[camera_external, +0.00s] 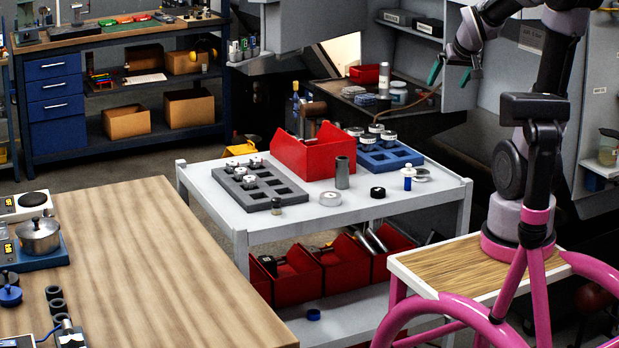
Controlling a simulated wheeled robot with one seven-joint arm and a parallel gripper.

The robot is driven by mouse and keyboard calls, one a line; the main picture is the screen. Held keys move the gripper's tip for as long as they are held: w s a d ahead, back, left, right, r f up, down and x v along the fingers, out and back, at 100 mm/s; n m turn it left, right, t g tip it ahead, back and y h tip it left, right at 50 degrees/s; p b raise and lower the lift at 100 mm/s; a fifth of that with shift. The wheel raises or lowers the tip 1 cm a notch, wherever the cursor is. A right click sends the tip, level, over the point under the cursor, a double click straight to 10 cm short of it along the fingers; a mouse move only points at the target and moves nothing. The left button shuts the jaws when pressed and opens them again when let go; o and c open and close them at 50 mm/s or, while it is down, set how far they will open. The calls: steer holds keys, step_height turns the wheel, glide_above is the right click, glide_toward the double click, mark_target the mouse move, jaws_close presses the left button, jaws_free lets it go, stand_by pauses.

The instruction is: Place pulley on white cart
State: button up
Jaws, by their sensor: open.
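The white cart (223,221) stands in the middle, with a lower shelf. I cannot tell for certain which thing is the pulley. Round candidates are a silver disc (331,198) and a black ring (378,193) on the cart top, and a dark blue round part (10,295) on the wooden table at left. My gripper (450,76) is at the upper right, above and behind the cart's right side. Its green-tipped fingers are apart, with nothing seen between them.
The cart top bears a grey tray (262,204), a red bin (301,157), a blue tray (405,157), a grey cylinder (342,173) and a blue bottle (408,182). Red bins (299,284) sit below. The wooden table (150,255) is largely clear. Shelving stands near my arm.

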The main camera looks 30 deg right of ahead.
steer(key=s+a+r+m+y, duration=0.1)
steer(key=s+a+r+y, duration=0.2)
steer(key=s+a, duration=0.6)
steer(key=s+r, duration=0.1)
steer(key=s, duration=0.2)
steer(key=shift+s+a+g+y, duration=0.15)
steer(key=shift+s+g+y, duration=0.15)
steer(key=shift+g, duration=0.1)
steer(key=shift+r, duration=0.1)
